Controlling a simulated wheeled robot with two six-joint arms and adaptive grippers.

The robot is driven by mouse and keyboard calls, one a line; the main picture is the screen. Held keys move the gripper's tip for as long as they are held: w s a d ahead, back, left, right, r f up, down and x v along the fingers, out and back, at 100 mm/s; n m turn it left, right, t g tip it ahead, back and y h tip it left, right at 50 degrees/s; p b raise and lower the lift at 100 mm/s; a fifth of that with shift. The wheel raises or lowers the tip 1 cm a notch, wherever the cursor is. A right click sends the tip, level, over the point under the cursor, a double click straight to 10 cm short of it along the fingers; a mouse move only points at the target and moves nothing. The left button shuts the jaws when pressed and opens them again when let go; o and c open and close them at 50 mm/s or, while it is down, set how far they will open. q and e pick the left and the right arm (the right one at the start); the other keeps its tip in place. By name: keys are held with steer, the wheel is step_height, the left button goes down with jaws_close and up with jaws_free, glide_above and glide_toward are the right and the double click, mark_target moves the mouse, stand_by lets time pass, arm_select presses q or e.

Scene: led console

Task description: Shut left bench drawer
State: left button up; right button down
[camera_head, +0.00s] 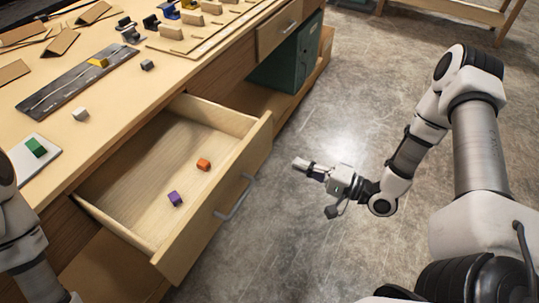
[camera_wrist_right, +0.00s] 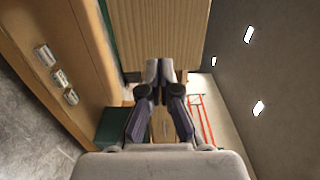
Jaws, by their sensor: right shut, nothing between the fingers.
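The left bench drawer (camera_head: 170,213) stands pulled out of the wooden bench, its front panel facing the floor space on the right. A grey bar handle (camera_head: 235,198) is on its front. An orange cube (camera_head: 203,165) and a purple cube (camera_head: 175,199) lie inside. My right gripper (camera_head: 302,164) is shut and empty, in the air to the right of the drawer front and apart from it. Its closed fingers also show in the right wrist view (camera_wrist_right: 158,72). Of my left arm, only links show at the left edge; its gripper is out of view.
The bench top (camera_head: 110,155) holds a green cube (camera_head: 35,147) on a white pad, a grey cube (camera_head: 147,65), a white cube (camera_head: 80,114) and a dark strip (camera_head: 75,82). Another drawer (camera_head: 280,24) is closed farther along. A green cabinet (camera_head: 287,65) stands below.

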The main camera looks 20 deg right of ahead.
mark_target(260, 150)
arm_select(q)
steer(key=shift+r, duration=0.15)
arm_select(e)
steer(key=x, duration=0.9)
steer(key=shift+w+a, duration=0.15)
steer(key=shift+w, duration=0.05)
steer(key=shift+f, duration=0.1)
